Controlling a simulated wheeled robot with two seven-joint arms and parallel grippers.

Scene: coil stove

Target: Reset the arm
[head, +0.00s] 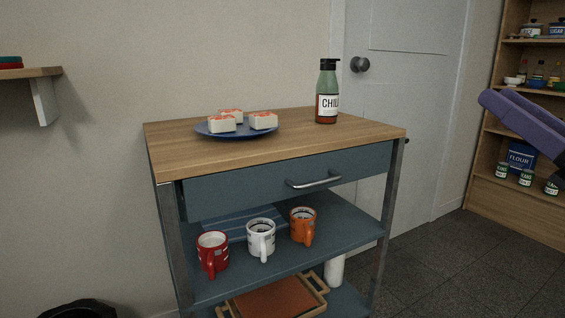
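My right gripper (490,103) shows as a purple shape entering from the right edge, in front of the shelf unit and in the air to the right of the cart. Only part of it is in view, and I cannot make out whether its fingers are apart. Nothing visible is held at its tip. My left gripper is not in view.
A wooden-topped cart (190,150) holds a blue plate (207,131) of sushi-like pieces and a chili bottle (327,92). Mugs (261,240) stand on its lower shelf. A stocked shelf unit (484,190) is at right, a door (410,120) behind. Dark floor between is clear.

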